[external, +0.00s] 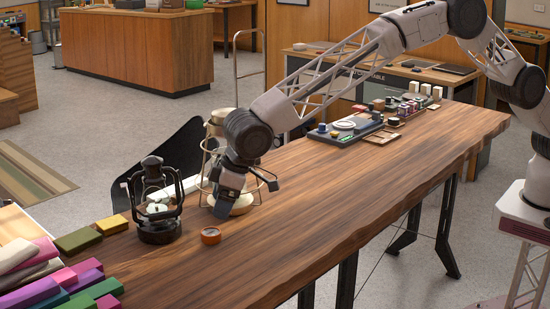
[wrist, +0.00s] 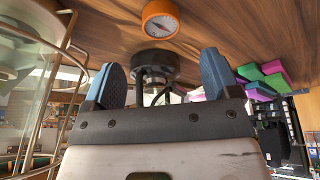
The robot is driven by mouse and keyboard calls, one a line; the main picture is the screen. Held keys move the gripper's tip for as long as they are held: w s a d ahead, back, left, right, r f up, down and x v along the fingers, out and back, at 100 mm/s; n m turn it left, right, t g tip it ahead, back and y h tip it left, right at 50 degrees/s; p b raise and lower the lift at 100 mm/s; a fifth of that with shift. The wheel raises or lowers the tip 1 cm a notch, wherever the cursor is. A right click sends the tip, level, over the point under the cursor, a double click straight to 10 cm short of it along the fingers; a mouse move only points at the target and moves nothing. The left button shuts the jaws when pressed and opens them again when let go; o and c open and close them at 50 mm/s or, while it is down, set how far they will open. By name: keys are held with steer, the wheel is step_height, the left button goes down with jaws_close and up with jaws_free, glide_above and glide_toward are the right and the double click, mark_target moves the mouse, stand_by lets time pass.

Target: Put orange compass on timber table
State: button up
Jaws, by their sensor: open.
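The orange compass (external: 210,236) lies flat on the timber table (external: 330,205), near the table's left end and next to the black lantern. In the wrist view the compass (wrist: 160,18) shows its pale round dial and orange rim, at the top of the picture beyond the fingertips. My gripper (external: 225,200) is over the table, above and slightly right of the compass in the external view. In the wrist view my gripper (wrist: 162,80) has its two blue-grey fingers spread apart with nothing between them. The compass is apart from the fingers.
A black lantern (external: 159,215) stands left of the compass. A glass vessel in a wire frame (external: 212,135) is close behind my gripper. Colourful folded goods (external: 60,285) fill the left end. A tray of small items (external: 345,128) sits farther right. The middle of the table is clear.

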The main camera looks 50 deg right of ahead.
mark_target(211, 232)
steer(key=shift+s+d+f+m, duration=0.15)
steer(key=shift+f+m, duration=0.05)
steer(key=shift+m, duration=0.1)
steer(key=shift+f, duration=0.1)
steer(key=shift+x, duration=1.2)
steer(key=shift+x, duration=2.65)
steer(key=c, duration=1.1)
steer(key=shift+o, duration=0.2)
